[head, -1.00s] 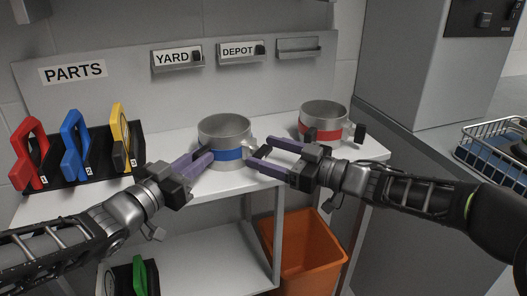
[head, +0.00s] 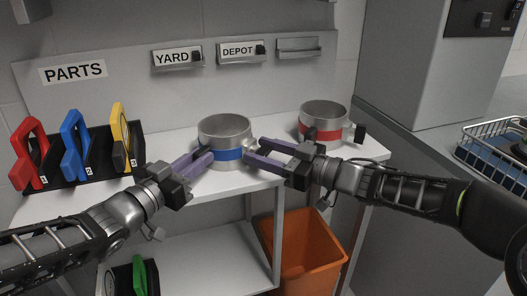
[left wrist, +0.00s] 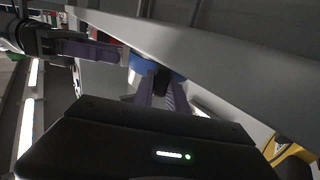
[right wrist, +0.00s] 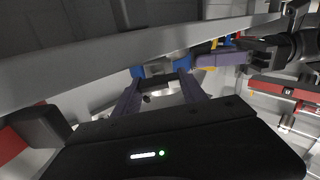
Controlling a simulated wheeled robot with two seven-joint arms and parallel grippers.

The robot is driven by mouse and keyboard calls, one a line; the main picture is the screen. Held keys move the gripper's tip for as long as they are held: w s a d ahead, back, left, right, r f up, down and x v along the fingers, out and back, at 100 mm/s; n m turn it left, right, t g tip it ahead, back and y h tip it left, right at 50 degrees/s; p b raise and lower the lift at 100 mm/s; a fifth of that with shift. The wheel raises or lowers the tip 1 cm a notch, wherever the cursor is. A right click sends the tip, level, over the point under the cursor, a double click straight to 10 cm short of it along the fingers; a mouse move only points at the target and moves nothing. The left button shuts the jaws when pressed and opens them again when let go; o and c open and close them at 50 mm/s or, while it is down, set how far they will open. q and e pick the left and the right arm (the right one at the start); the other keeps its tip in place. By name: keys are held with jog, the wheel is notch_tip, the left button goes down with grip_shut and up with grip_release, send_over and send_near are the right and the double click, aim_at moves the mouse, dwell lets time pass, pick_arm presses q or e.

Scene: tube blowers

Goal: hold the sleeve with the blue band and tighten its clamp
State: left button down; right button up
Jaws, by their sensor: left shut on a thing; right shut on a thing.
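The sleeve with the blue band (head: 225,131) stands upright on the white bench, an open grey metal ring. Its blue band (head: 229,155) also shows in the left wrist view (left wrist: 144,64). My left gripper (head: 207,158) is shut on the sleeve's front left side. The sleeve's clamp (head: 248,147) sits on its right side, mostly hidden by my right gripper (head: 251,153), which is shut on it. In the right wrist view the fingers meet the grey clamp hardware (right wrist: 158,68) in front of the blue band; how tight it is cannot be told.
A sleeve with a red band (head: 323,118) stands to the right, just behind my right gripper. A black rack (head: 92,172) with red, blue and yellow handled parts is at the left. An orange bin (head: 303,250) stands below. A wire basket (head: 484,153) is at far right.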

jog(key=c, duration=0.3)
jog(key=shift+m, duration=0.5)
jog(key=shift+c, duration=0.2)
jog(key=o, duration=1.4)
jog(key=shift+d, duration=0.1)
jog(key=v, duration=1.2)
